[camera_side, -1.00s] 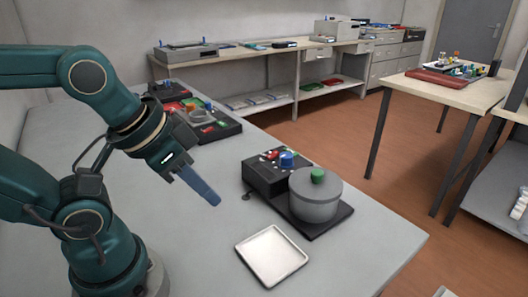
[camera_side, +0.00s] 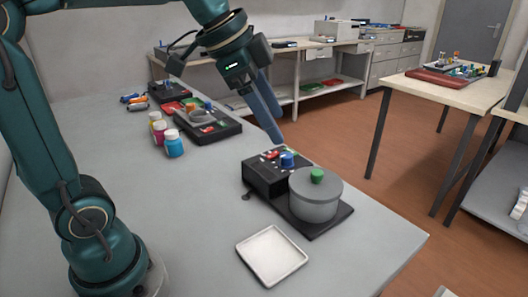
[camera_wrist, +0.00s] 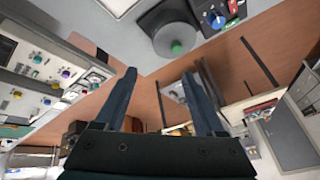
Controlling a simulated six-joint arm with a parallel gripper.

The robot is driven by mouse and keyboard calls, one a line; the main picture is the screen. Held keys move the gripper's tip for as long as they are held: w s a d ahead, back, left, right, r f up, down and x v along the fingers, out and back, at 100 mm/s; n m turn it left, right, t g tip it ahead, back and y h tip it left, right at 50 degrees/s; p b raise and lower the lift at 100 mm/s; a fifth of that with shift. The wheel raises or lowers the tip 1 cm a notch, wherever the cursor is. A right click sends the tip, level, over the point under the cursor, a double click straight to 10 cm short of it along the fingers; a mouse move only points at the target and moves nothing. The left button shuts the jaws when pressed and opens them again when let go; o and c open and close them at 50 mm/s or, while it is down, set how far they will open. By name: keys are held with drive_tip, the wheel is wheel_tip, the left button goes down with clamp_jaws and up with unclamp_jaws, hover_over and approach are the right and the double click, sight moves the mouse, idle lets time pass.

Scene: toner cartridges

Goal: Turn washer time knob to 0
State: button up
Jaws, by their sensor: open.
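The washer (camera_side: 268,178) is a black box with a grey lidded drum (camera_side: 314,198) beside it, topped by a green knob (camera_side: 317,175). A blue knob (camera_side: 287,159) stands on top of the box near small red and green buttons; I cannot read its setting. In the wrist view, the blue knob (camera_wrist: 217,19) shows a white mark, and the green knob (camera_wrist: 177,47) sits on the drum at top centre. My gripper (camera_side: 275,138) is above and behind the box, fingers pointing down, apart from the knob. In the wrist view my gripper (camera_wrist: 160,78) is open and empty.
A white tray (camera_side: 272,256) lies in front of the washer. Small bottles (camera_side: 173,144) and another black panel device (camera_side: 213,127) stand on the grey table to the left. The table's right edge is close to the drum.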

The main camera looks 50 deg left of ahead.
drive_tip(key=w+a+f+m, duration=0.1)
drive_tip(key=w+a+f, duration=0.1)
drive_tip(key=w+a, duration=0.35)
drive_tip(key=g+h, duration=0.1)
hover_over(285, 155)
drive_tip(key=s+d, duration=0.1)
wheel_tip(285, 155, down, 6)
drive_tip(key=f, duration=0.1)
drive_tip(key=shift+n+g, duration=0.4)
drive_tip(key=shift+g, duration=0.1)
drive_tip(key=f, duration=0.1)
drive_tip(key=a+f, duration=0.2)
drive_tip(key=shift+s+a+f, duration=0.15)
drive_tip(key=shift+s+f, duration=0.15)
drive_tip(key=shift+f, duration=0.05)
drive_tip(key=shift+a+f, duration=0.1)
drive_tip(key=shift+f, duration=0.2)
drive_tip(key=shift+x, duration=2.3)
drive_tip(key=shift+r, duration=0.1)
clamp_jaws()
